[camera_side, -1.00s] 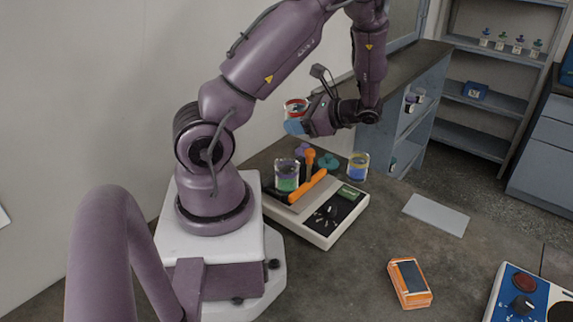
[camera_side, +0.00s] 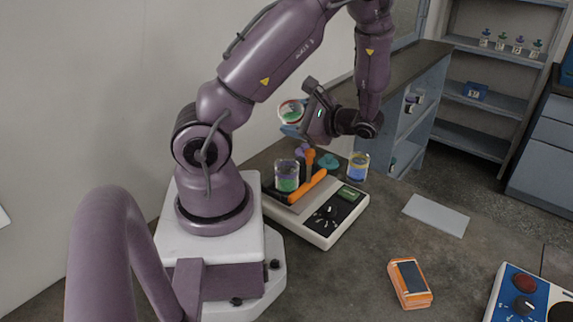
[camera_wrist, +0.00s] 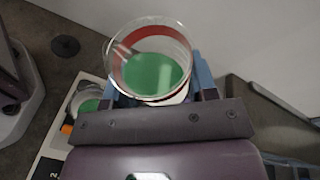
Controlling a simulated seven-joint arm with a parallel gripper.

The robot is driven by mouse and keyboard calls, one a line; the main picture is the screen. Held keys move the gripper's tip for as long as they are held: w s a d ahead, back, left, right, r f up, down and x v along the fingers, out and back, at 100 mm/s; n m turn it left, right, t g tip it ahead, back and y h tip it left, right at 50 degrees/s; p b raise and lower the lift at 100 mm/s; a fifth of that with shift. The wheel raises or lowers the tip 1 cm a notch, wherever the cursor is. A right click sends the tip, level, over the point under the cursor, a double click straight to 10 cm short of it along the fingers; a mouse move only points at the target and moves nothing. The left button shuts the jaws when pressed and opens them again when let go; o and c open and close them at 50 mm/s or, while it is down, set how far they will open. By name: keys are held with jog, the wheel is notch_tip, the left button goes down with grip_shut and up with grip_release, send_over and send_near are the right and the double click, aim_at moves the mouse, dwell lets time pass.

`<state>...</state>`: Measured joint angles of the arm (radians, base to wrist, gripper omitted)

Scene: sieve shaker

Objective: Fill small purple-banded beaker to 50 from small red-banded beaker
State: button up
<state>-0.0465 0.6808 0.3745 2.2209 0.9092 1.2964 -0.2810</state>
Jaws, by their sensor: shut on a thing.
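My gripper (camera_side: 291,130) is shut on the small red-banded beaker (camera_side: 291,112) and holds it in the air, tilted. In the wrist view, the red-banded beaker (camera_wrist: 150,65) contains green material and sits between my gripper's blue fingers (camera_wrist: 157,88). Below it, a clear beaker with green contents (camera_side: 287,178) stands on the instrument with the orange handle. It also shows partly in the wrist view (camera_wrist: 88,104), largely hidden by the held beaker and gripper. Its band colour cannot be made out, so I cannot confirm it is the purple-banded one. No falling stream is visible.
The pale instrument (camera_side: 322,238) has a dark knob panel and a small green display. A beaker with yellow contents and a blue band (camera_side: 358,167) stands behind it, near purple and teal lids. An orange device (camera_side: 409,284) and a blue control box (camera_side: 528,295) lie to the right.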

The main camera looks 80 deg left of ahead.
jog(key=shift+s+d+r+n+y, duration=0.1)
jog(key=shift+d+r+n+y, duration=0.1)
jog(key=shift+r+n+y, duration=0.3)
dwell(2.2)
jog(key=shift+r+n+g+y, duration=0.25)
jog(key=shift+r+n, duration=0.05)
jog(key=shift+n, duration=0.45)
jog(key=shift+r+n+g+y, duration=0.25)
jog(key=shift+n, duration=0.5)
dwell(3.8)
